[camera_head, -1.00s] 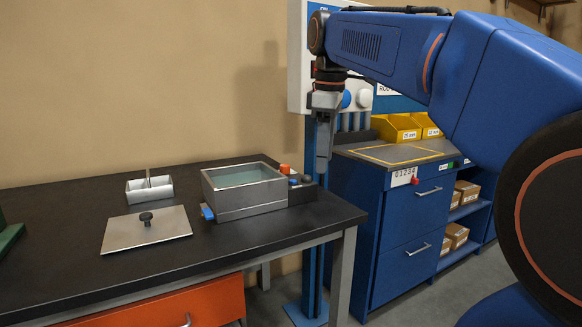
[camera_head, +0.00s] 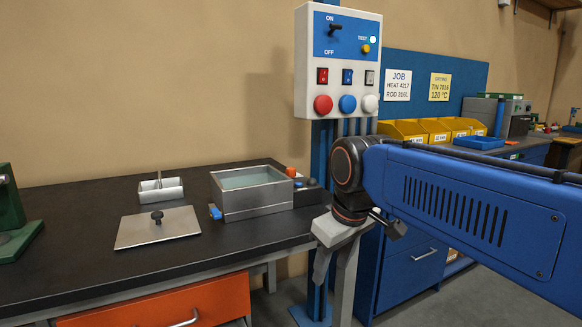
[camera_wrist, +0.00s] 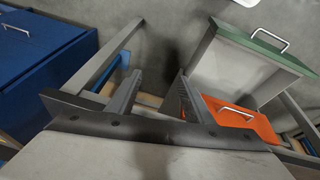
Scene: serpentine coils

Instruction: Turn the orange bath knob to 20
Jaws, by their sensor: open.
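The orange bath knob (camera_head: 291,172) is small and sits at the right end of the metal water bath (camera_head: 252,208) on the dark bench. Its scale and setting are too small to read. My gripper (camera_head: 318,284) hangs in front of the bench's right front corner, lower than the knob and to its right in the picture. It is apart from the knob. In the wrist view my gripper's two fingers (camera_wrist: 155,85) are spread with nothing between them. The knob does not show in the wrist view.
A flat metal lid (camera_head: 160,228) with a black knob lies left of the bath, with a small metal tray (camera_head: 161,192) behind it. A control box (camera_head: 340,65) with switches and coloured buttons stands above the bench's right end. A blue cabinet (camera_head: 410,275) is at the right.

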